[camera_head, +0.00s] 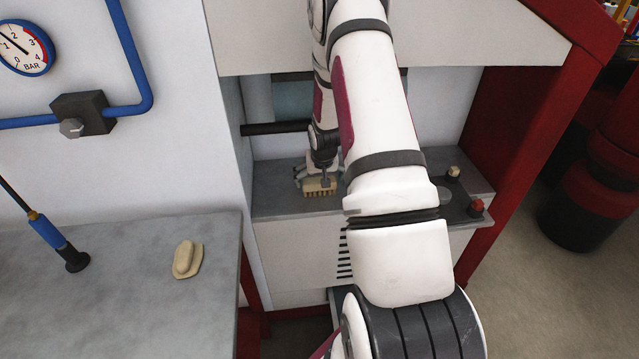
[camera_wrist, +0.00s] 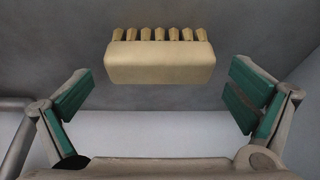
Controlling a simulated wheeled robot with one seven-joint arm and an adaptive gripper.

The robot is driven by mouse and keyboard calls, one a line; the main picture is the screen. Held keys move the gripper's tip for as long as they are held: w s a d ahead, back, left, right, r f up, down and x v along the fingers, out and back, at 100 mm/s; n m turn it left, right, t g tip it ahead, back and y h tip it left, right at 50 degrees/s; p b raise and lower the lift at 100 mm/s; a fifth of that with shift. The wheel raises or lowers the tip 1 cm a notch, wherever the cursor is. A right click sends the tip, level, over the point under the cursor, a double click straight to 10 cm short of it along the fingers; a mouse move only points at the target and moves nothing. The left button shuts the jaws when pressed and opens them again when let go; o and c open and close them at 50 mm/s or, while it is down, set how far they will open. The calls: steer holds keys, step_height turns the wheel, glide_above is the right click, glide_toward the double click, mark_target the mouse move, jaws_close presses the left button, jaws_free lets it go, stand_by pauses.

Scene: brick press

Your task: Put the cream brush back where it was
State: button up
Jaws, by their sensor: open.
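The cream brush (camera_head: 320,190) lies on the grey ledge inside the press, its row of bristle tufts showing. In the wrist view the brush (camera_wrist: 160,62) is ahead of my gripper, centred between the fingers, tufts pointing toward the top of the picture. My gripper (camera_head: 316,174) is above and beside the brush on the ledge. In the wrist view my gripper (camera_wrist: 162,92) is open, with a green-padded finger to each side. There is a gap between each finger and the brush. My arm hides part of the ledge.
A second cream object (camera_head: 187,260) lies on the grey table (camera_head: 120,310) at left, near a blue-handled tool (camera_head: 45,235). The press has a dark bar (camera_head: 275,128), an overhead panel (camera_head: 250,40) and a red frame (camera_head: 520,150). A red button (camera_head: 476,206) is at the ledge's right.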

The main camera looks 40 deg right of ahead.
steer(key=s+a+r+n, duration=0.1)
steer(key=s+a+r, duration=0.1)
steer(key=a+r, duration=0.65)
steer(key=s+a+r+n, duration=0.1)
steer(key=s+a+r, duration=0.3)
steer(key=r, duration=0.7)
steer(key=s+a+r+n, duration=0.1)
steer(key=a+r, duration=0.7)
steer(key=r, duration=0.2)
steer(key=s+a+r+n+y, duration=0.1)
steer(key=s+a+r, duration=0.1)
steer(key=s+a, duration=0.2)
steer(key=s+a+r+n+t+y, duration=0.1)
steer(key=s+a+r+n, duration=0.1)
steer(key=s+a, duration=0.3)
steer(key=s+a+r+n, duration=0.1)
steer(key=s+a+r, duration=0.2)
steer(key=s, duration=0.6)
steer(key=shift+s+a+r+y, duration=0.25)
steer(key=shift+s+a+y, duration=0.15)
steer(key=shift+a, duration=0.45)
steer(key=shift+d, duration=0.1)
